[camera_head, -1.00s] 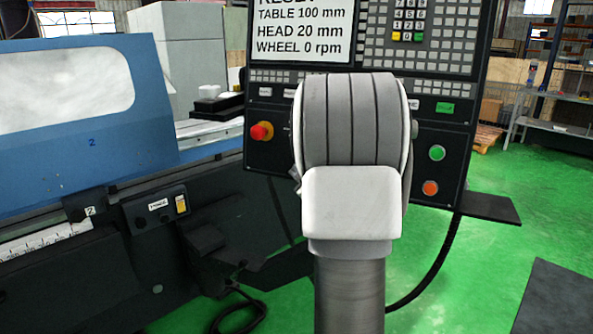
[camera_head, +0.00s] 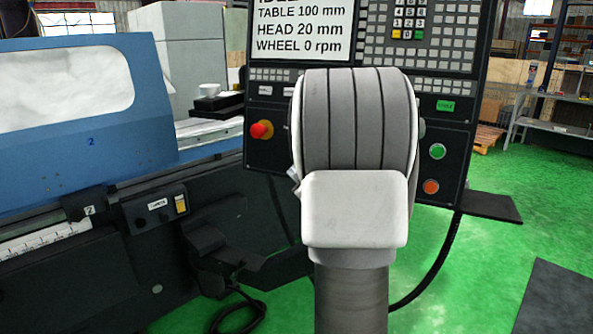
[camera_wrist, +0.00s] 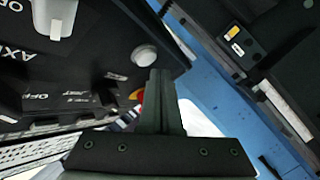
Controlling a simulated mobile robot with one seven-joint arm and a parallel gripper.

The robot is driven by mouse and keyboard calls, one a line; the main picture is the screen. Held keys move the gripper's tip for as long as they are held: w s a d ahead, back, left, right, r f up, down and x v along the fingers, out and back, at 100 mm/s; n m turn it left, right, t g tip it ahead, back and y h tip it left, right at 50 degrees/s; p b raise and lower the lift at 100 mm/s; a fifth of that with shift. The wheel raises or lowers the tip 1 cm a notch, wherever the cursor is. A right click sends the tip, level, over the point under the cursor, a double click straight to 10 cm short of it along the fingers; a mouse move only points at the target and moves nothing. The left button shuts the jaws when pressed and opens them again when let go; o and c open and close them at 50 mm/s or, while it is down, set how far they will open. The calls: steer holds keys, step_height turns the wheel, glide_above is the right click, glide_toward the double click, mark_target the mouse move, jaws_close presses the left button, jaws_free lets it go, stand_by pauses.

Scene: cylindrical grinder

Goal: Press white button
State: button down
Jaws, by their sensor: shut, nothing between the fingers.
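In the wrist view, the round white button (camera_wrist: 145,55) stands out from a black panel near its edge. My gripper (camera_wrist: 162,74) is shut and empty. Its fingertips show just below and right of the button, close to it; I cannot tell if they touch it. In the head view, my arm stands in front of the control panel (camera_head: 460,137) and hides the white button and my gripper. The screen (camera_head: 304,30) reads IDLE, partly cut off, then TABLE 100 mm, HEAD 20 mm and WHEEL 0 rpm.
A red emergency-stop knob (camera_head: 261,130) sits on the panel left of my arm. Green (camera_head: 437,151) and orange (camera_head: 431,187) buttons sit to its right. In the wrist view, a grey lever (camera_wrist: 55,17) is left of the white button. The blue machine (camera_head: 85,130) stands at left.

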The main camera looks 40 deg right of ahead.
steer(key=shift+s+a+r+b, duration=0.2)
steer(key=shift+s+a, duration=0.15)
steer(key=shift+a, duration=0.4)
steer(key=shift+s+a+r+b, duration=0.1)
steer(key=shift+s+a+b, duration=0.25)
steer(key=shift+a, duration=0.4)
steer(key=shift+s+a+r+b, duration=0.15)
steer(key=shift+s+a, duration=0.25)
steer(key=shift+a, duration=0.35)
